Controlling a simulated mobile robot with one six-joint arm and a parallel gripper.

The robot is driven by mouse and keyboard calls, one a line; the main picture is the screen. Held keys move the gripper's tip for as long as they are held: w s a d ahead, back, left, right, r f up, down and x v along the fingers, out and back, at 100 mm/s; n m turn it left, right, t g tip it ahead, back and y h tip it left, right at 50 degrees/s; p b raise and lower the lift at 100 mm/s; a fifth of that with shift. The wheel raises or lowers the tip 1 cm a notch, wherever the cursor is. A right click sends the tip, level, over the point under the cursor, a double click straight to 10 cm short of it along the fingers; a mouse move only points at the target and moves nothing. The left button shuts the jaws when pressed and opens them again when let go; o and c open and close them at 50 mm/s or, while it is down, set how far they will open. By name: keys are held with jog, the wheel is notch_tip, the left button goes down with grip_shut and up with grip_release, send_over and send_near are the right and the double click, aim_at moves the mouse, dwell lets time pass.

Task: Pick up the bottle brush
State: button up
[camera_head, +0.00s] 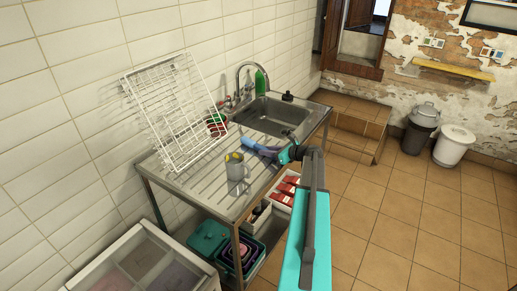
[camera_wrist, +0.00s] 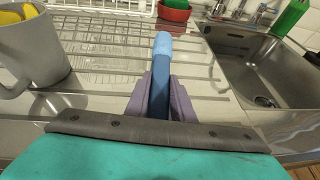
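The bottle brush (camera_wrist: 162,48) shows in the wrist view as a blue stick with a paler blue end, pointing away from me over the ribbed drainboard. In the head view it shows as a blue shape (camera_head: 249,144) on or just above the drainboard (camera_head: 205,178), near the sink. My gripper (camera_wrist: 161,92) has its mauve fingers on both sides of the stick, close against it. In the head view my gripper (camera_head: 267,152) reaches in from the right. The stick's near end is hidden between the fingers. I cannot tell whether the brush touches the counter.
A grey mug (camera_wrist: 28,50) with something yellow inside stands to the left on the drainboard. A white wire rack (camera_head: 172,112) leans behind, by a red bowl (camera_wrist: 174,11). The sink (camera_head: 272,117) lies beyond, with a green bottle (camera_head: 261,79).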

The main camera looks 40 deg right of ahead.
jog(key=shift+r, duration=0.15)
grip_shut()
jog(key=shift+r+b, duration=1.45)
jog(key=shift+r, duration=3.35)
jog(key=shift+r, duration=0.1)
